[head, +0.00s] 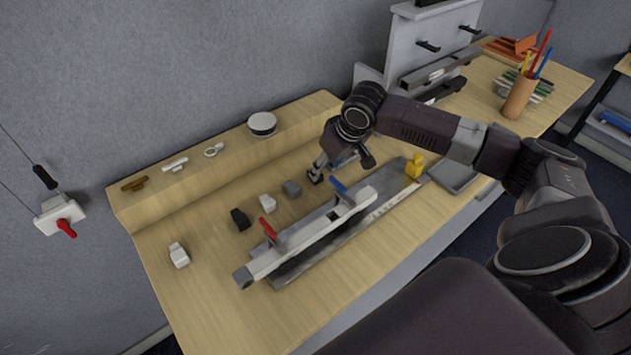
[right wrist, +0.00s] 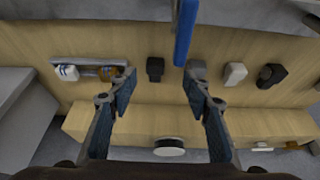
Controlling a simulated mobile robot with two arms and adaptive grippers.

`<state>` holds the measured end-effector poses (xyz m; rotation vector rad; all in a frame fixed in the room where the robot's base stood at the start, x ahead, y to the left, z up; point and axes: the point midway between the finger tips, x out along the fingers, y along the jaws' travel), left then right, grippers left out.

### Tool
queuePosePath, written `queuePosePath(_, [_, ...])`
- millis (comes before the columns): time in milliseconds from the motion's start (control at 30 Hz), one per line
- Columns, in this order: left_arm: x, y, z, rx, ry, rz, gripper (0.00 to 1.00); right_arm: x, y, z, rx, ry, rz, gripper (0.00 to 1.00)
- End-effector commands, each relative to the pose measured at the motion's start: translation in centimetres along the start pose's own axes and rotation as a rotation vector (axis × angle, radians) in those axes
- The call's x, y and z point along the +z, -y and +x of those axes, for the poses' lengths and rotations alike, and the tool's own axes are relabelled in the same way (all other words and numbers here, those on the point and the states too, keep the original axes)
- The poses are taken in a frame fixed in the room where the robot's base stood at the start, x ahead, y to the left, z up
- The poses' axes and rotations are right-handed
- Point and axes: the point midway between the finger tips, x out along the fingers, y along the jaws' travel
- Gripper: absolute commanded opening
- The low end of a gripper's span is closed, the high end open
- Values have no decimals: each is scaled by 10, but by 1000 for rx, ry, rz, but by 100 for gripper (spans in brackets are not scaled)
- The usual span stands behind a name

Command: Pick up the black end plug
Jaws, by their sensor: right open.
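Two small black pieces lie on the wooden table; I cannot tell for sure which is the end plug. One blocky black piece (right wrist: 155,69) lies ahead of my right gripper (right wrist: 160,80), between its fingertip lines in the right wrist view. The other black piece (head: 240,219) lies farther left in the head view, and at the right in the wrist view (right wrist: 271,75). My right gripper (head: 341,167) is open and empty, above the table beside the blue clamp handle (head: 340,186). My left gripper is not in view.
A grey piece (head: 291,188) and white pieces (head: 267,203) (head: 179,255) lie nearby. A pale rail (head: 310,232) with red (head: 268,229) and blue handles lies in front. A raised shelf (head: 215,160) runs behind, with a round white-topped thing (head: 262,122). A pencil cup (head: 518,98) stands at right.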

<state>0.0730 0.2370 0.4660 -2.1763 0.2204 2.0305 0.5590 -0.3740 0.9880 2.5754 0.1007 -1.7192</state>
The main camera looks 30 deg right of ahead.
Motion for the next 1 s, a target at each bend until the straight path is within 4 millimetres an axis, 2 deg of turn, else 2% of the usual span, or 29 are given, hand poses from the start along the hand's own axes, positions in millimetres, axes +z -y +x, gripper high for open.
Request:
queuePosePath(67, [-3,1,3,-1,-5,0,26,1,0,6,-1,0,0,45])
queuePosePath(367, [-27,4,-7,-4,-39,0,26,-1,-2,33,-1,2,2,45])
queuePosePath(700, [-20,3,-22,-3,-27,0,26,-4,-8,74,-1,2,1,45])
queuePosePath(1000, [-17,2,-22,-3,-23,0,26,-3,-8,81,0,-1,-1,45])
